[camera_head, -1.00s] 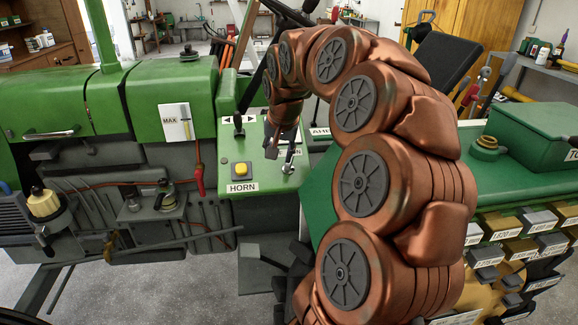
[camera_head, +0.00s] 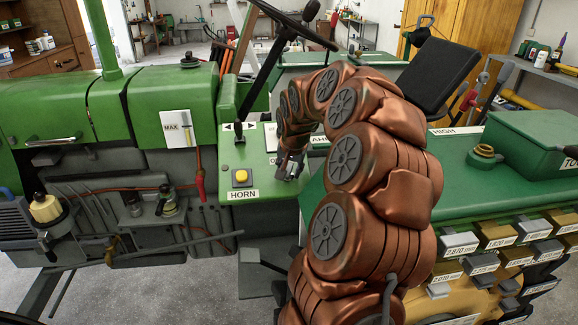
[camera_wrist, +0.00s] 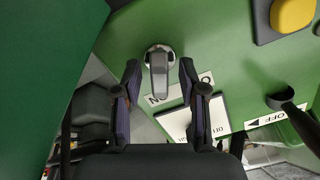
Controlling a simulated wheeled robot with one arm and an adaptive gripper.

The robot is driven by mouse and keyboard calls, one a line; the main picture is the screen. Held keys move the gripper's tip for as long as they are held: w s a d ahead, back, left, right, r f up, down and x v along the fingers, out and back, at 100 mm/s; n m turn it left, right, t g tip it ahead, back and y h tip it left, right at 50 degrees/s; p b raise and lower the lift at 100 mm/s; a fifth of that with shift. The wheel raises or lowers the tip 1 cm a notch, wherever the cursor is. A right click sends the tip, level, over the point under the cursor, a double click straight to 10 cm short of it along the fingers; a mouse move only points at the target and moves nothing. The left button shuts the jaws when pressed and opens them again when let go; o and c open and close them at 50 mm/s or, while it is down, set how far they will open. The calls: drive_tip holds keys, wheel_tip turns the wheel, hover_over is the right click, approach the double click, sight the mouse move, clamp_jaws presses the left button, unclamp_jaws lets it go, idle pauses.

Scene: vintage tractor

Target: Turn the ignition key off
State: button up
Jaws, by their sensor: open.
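The ignition key (camera_wrist: 158,72) shows in the wrist view as a grey tapered handle on a round metal base, set in the green panel (camera_wrist: 215,55). A partly covered white label with "ON" upside down lies beside it. My gripper (camera_wrist: 159,80) is open, with one dark finger on each side of the key; I see a gap to both fingers. In the head view my gripper (camera_head: 290,167) is over the right part of the green panel and hides the key there.
A yellow horn button (camera_head: 241,177) sits left of my gripper; it also shows in the wrist view (camera_wrist: 293,14). A black lever (camera_head: 239,133) stands behind it, by a label with arrows. The steering wheel (camera_head: 288,20) rises behind the panel.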

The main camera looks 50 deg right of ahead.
drive_tip(key=shift+c, duration=0.3)
clamp_jaws()
drive_tip(key=shift+f+n+b, duration=0.2)
drive_tip(key=shift+n+b, duration=0.1)
drive_tip(key=shift+b, duration=0.35)
drive_tip(key=n+b, duration=0.2)
drive_tip(key=b, duration=0.1)
drive_tip(key=shift+a+f+n, duration=0.1)
drive_tip(key=shift+n, duration=0.3)
drive_tip(key=n+b, duration=0.2)
drive_tip(key=n, duration=0.1)
drive_tip(key=shift+a+n+b, duration=0.1)
drive_tip(key=shift+n+b, duration=0.45)
drive_tip(key=shift+n, duration=1.05)
